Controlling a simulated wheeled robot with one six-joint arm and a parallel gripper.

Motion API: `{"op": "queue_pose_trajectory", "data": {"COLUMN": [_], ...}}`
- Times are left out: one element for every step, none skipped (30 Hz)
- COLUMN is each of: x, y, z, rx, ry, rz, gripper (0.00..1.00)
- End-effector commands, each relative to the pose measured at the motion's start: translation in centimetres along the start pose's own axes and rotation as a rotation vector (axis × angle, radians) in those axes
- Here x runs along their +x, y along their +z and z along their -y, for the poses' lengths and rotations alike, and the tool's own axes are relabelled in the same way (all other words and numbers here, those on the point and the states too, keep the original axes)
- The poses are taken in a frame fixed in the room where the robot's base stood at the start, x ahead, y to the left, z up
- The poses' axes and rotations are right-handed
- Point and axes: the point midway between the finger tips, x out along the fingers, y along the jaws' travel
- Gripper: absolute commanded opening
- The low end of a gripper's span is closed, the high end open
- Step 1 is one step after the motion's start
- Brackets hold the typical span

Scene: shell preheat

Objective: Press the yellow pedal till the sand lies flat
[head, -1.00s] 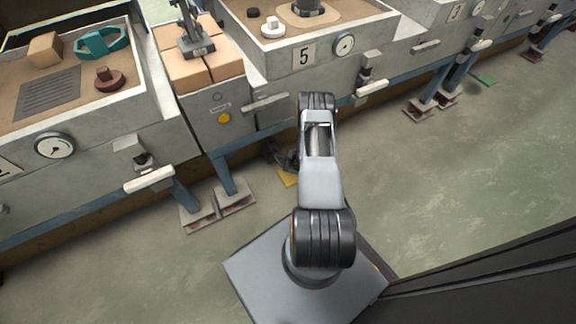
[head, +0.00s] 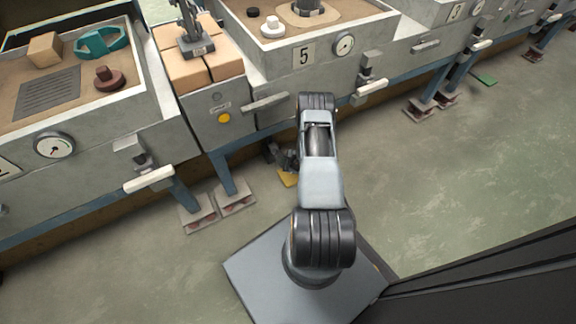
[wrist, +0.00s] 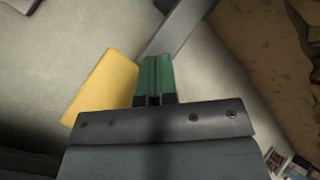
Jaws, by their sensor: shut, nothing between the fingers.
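The yellow pedal (head: 288,179) lies low at the floor below the grey machines, partly hidden behind my arm in the head view. In the wrist view the pedal (wrist: 100,88) is a flat yellow plate left of my green fingers. My gripper (wrist: 157,62) is shut and empty, its fingers beside or over the pedal's right edge; I cannot tell whether they touch it. In the head view my gripper (head: 282,156) is a dark shape just behind the pedal. Sand (head: 340,12) fills the box marked 5, around a few objects. More sand (head: 75,75) lies in the left box.
Blue table legs with grey foot plates (head: 235,197) stand left of the pedal. White-handled levers (head: 150,179) stick out from the machine fronts. A green pedal (head: 485,80) lies far right. A grey bar (wrist: 178,28) runs beside my fingers. Open floor (head: 450,190) lies to the right.

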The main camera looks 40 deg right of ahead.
Motion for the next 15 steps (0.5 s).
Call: {"op": "queue_pose_trajectory", "data": {"x": [0.21,0.29,0.39,0.47,0.53,0.59,0.61,0.61,0.58,0.56,0.55,0.54,0.54,0.54,0.54], "y": [-0.13,-0.18,-0.24,-0.29,-0.32,-0.36,-0.37,-0.36,-0.35,-0.33,-0.32,-0.32,-0.32,-0.32,-0.32], "z": [-0.13,-0.18,-0.24,-0.28,-0.32,-0.35,-0.36,-0.35,-0.34,-0.32,-0.32,-0.31,-0.31,-0.31,-0.31], "rx": [0.000,0.000,0.000,0.000,0.000,0.000,0.000,0.000,0.000,0.000,0.000,0.000,0.000,0.000,0.000], "ry": [0.000,0.000,0.000,0.000,0.000,0.000,0.000,0.000,0.000,0.000,0.000,0.000,0.000,0.000,0.000], "rz": [0.000,0.000,0.000,0.000,0.000,0.000,0.000,0.000,0.000,0.000,0.000,0.000,0.000,0.000,0.000], "gripper": [0.00,0.00,0.00,0.00,0.00,0.00,0.00,0.00,0.00,0.00,0.00,0.00,0.00,0.00,0.00]}}
